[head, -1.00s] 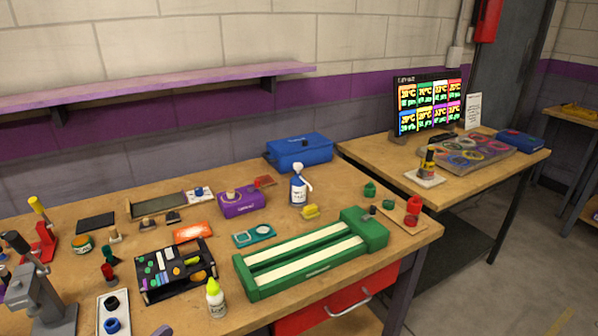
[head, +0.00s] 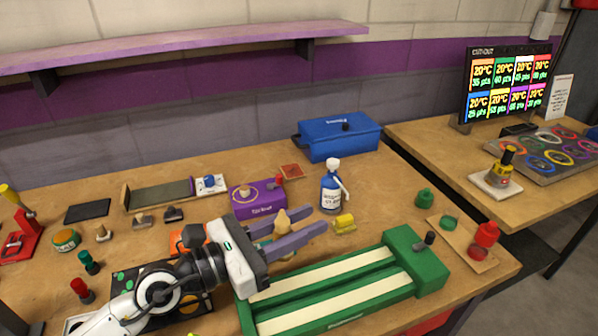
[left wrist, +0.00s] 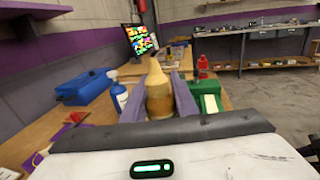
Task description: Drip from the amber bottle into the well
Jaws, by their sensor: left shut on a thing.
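My left gripper (head: 300,232) is shut on the amber bottle (head: 283,220) and holds it upright over the bench, behind the near end of the green slot track. In the left wrist view the tan-amber bottle (left wrist: 158,98) stands between the two purple fingers, its narrow top pointing up. The gripper and forearm cover part of the bench, including the place where a small teal block with round recesses lay. I cannot make out the well for certain. My right gripper is not in view.
The green slot track (head: 422,262) lies just in front of the gripper. A blue spray bottle (head: 331,193), a yellow piece (head: 344,224) and a purple box (head: 257,200) stand close behind. A blue toolbox (head: 340,138) is at the back.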

